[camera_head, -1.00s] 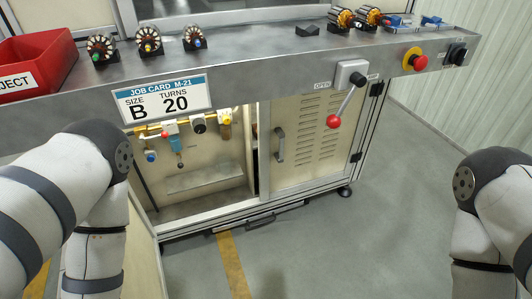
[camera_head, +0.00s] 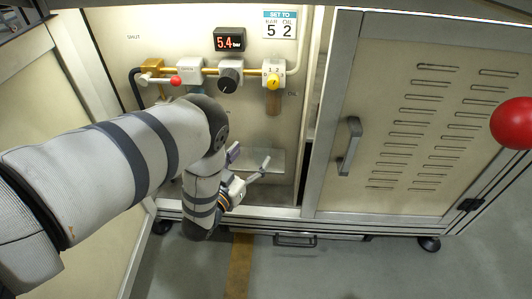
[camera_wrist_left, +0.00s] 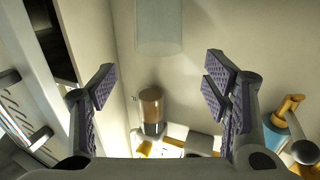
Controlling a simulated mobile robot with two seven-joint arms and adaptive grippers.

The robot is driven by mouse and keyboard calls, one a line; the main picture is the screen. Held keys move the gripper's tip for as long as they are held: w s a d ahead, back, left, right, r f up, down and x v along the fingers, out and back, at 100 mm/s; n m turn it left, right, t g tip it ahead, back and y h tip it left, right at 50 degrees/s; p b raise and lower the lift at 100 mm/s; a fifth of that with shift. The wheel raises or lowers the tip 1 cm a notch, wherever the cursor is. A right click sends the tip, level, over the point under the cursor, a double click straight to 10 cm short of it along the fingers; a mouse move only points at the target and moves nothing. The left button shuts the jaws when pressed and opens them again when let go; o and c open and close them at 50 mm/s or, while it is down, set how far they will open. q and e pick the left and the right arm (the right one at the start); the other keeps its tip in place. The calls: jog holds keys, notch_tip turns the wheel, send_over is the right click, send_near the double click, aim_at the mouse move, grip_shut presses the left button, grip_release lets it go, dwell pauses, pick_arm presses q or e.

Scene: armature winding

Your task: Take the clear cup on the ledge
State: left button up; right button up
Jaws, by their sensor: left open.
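A pale, see-through cylinder, which looks like the clear cup (camera_wrist_left: 160,28), shows at the top of the left wrist view, beyond the fingertips and between their lines. I cannot make the cup out in the head view, where my arm and gripper cover much of that area. My left gripper (camera_head: 248,163) is inside the open cabinet bay, in front of the back wall. In the left wrist view the left gripper (camera_wrist_left: 161,88) is open, with purple pads wide apart and nothing between them. My right gripper is out of view.
Valves and a black knob (camera_head: 230,80) line the back wall under a red display (camera_head: 229,41). A brown oil bowl (camera_wrist_left: 151,105) hangs close by. The closed vented door with its handle (camera_head: 350,146) bounds the bay at right. A red ball knob (camera_head: 513,122) is far right.

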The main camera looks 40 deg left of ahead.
aim_at(257, 152)
pick_arm(q)
jog(key=w, duration=0.2)
jog(key=w+f+b, duration=0.1)
jog(key=w, duration=0.1)
jog(key=w+a+b, duration=0.1)
jog(key=w, duration=0.1)
jog(key=shift+w+f, duration=0.15)
jog(key=shift+w, duration=0.25)
jog(key=c, duration=1.1)
